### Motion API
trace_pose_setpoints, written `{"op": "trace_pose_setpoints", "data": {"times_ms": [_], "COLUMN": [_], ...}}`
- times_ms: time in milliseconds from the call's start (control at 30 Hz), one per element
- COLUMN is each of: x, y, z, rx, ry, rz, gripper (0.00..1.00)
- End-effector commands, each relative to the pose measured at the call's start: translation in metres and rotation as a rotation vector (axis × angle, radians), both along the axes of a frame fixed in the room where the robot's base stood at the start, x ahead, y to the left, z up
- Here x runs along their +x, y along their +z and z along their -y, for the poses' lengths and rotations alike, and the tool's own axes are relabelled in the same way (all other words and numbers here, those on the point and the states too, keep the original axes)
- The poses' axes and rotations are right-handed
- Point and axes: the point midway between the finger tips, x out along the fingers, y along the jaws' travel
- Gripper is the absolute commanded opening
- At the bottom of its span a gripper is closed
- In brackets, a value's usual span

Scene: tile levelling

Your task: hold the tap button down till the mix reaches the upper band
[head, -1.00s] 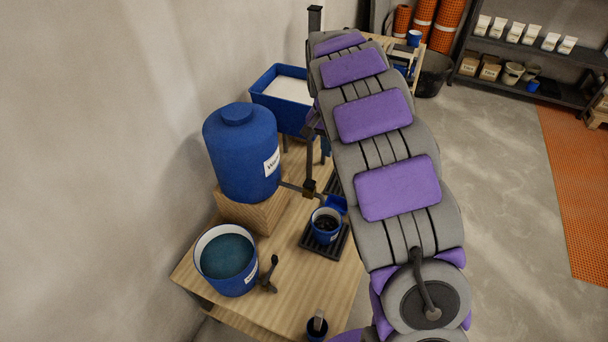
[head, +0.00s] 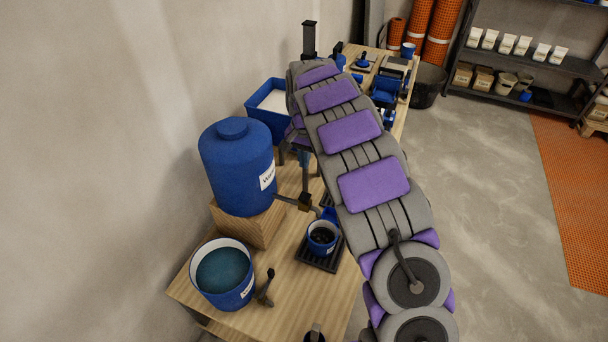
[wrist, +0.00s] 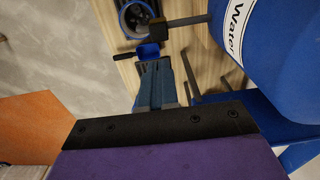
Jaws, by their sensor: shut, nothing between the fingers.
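The blue water tank (head: 236,150) stands on a wooden block at the left, with a dark tap pipe (head: 290,201) running from it. The mix cup (head: 322,237), blue with a white rim and dark contents, sits on a black slotted tray below the tap. In the wrist view the cup (wrist: 135,18) is partly cut off; its level against any band cannot be read. A blue tap button (wrist: 148,52) lies just ahead of my gripper (wrist: 152,68). My gripper's fingers are together and empty; whether they touch the button cannot be told. My arm hides part of the tap area in the head view.
A bucket of blue-green liquid (head: 224,271) stands at the front left of the table, beside a dark upright tool (head: 265,287). A blue tub with white contents (head: 271,104) is behind the tank.

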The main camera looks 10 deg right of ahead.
Motion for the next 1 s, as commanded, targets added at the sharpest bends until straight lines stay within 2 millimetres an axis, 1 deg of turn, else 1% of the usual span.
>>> {"op": "trace_pose_setpoints", "data": {"times_ms": [167, 267, 700, 833, 1000], "x": [-0.001, -0.001, -0.001, -0.001, -0.001], "y": [-0.019, -0.036, -0.119, -0.133, -0.136], "z": [0.0, 0.001, 0.001, 0.0, 0.0], "rx": [0.0, -0.001, 0.001, -0.001, -0.001], "ry": [0.0, 0.0, -0.001, 0.001, 0.0], "rz": [-0.005, -0.006, -0.004, -0.003, -0.001], "gripper": [0.0, 0.0, 0.0, 0.0, 0.0]}}
